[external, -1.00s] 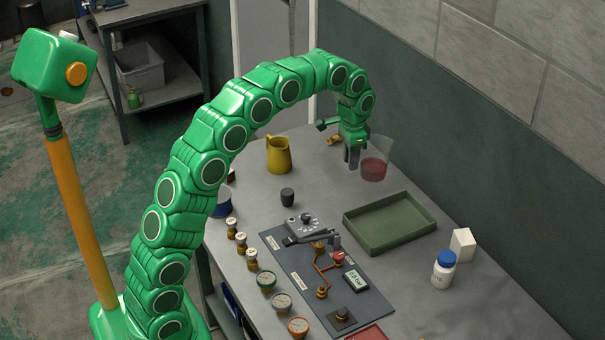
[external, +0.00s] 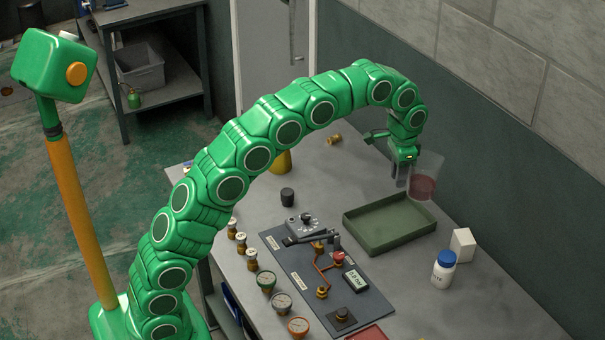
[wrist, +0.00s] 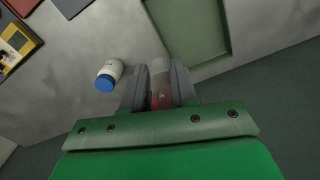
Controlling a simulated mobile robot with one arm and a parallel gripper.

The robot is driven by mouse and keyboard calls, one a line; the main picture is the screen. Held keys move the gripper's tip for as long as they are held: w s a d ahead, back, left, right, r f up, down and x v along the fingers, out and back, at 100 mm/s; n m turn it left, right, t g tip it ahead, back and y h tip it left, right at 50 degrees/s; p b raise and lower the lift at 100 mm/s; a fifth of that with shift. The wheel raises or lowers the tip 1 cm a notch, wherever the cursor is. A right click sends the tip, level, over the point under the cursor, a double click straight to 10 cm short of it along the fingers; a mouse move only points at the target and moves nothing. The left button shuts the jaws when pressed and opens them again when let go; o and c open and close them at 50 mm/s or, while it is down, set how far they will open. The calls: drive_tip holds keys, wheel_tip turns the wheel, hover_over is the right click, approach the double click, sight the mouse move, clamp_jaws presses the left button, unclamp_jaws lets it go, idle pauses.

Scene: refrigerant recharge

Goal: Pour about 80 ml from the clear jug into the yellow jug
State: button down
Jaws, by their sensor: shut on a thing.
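The clear jug (external: 424,178), with red liquid in its lower part, is held by my gripper (external: 404,174) near the back right corner of the green tray. It looks roughly upright; I cannot tell how far above the table it is. In the wrist view the jug (wrist: 160,84) sits between the two grey fingers of my gripper (wrist: 159,88), which are shut on it. The yellow jug (external: 283,162) stands on the table to the left, mostly hidden behind my arm.
A dark cup (external: 287,197), a brass fitting (external: 334,139) and a panel (external: 348,300) are on the table.

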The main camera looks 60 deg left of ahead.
drive_tip(key=a+f+m, duration=0.3)
drive_tip(key=a, duration=3.1)
drive_tip(key=s+a+f+m, duration=0.1)
drive_tip(key=s+a, duration=0.3)
drive_tip(key=a, duration=0.4)
drive_tip(key=s+a+f, duration=0.2)
drive_tip(key=s+a, duration=0.2)
drive_tip(key=a, duration=0.4)
drive_tip(key=s+a+f+m, duration=0.1)
drive_tip(key=s+a, duration=0.4)
drive_tip(key=a, duration=0.4)
drive_tip(key=shift+s+a+f+m, duration=0.35)
drive_tip(key=shift+s+a+f, duration=0.85)
drive_tip(key=shift+s+f, duration=0.6)
drive_tip(key=shift+s+a+f+m, duration=0.4)
drive_tip(key=shift+s+a+f, duration=0.8)
drive_tip(key=shift+s+f, duration=0.6)
drive_tip(key=shift+s+a+f+m, duration=0.35)
drive_tip(key=shift+s+a+f, duration=0.85)
drive_tip(key=shift+s+f, duration=0.6)
drive_tip(key=shift+s+r, duration=0.2)
